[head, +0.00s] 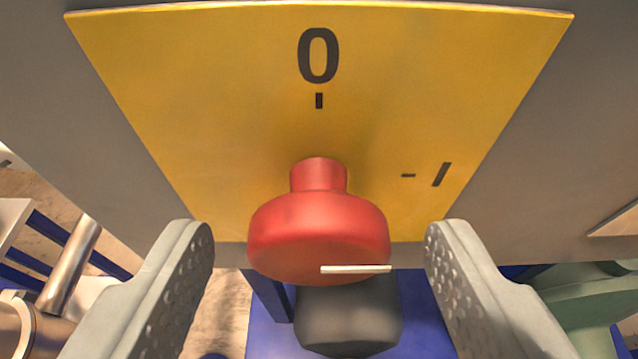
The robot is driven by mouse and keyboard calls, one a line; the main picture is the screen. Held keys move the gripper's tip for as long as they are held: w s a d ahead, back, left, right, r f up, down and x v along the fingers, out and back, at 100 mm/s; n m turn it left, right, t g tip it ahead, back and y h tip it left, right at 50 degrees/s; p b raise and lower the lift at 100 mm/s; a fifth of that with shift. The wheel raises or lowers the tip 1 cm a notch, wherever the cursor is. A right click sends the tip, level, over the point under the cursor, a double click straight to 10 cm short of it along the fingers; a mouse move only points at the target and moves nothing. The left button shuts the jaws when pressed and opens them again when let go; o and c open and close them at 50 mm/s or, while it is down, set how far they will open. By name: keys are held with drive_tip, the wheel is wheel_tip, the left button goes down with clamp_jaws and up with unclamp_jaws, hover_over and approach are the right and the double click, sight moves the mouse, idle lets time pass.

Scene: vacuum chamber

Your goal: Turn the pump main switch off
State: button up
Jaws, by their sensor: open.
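The pump main switch is a red rotary knob (319,230) on a short red stem, standing out from a yellow plate (220,80). The plate has a black "0" with a tick at the top and an "I" with a tick at the right. A white pointer line (356,269) on the knob's face extends from its middle to the right, toward the "I" side. My gripper (319,240) is open, with one grey padded finger left of the knob and one right of it. Gaps show between both fingers and the knob.
The yellow plate sits on a grey panel (540,150). Below the knob is a dark rounded part (348,315) over a blue frame (268,335). A metal cylinder (70,265) is at lower left and a green body (590,300) at lower right.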

drive_tip(key=shift+w+f, duration=0.25)
drive_tip(key=shift+w, duration=0.3)
drive_tip(key=c, duration=0.9)
drive_tip(key=shift+c, duration=0.2)
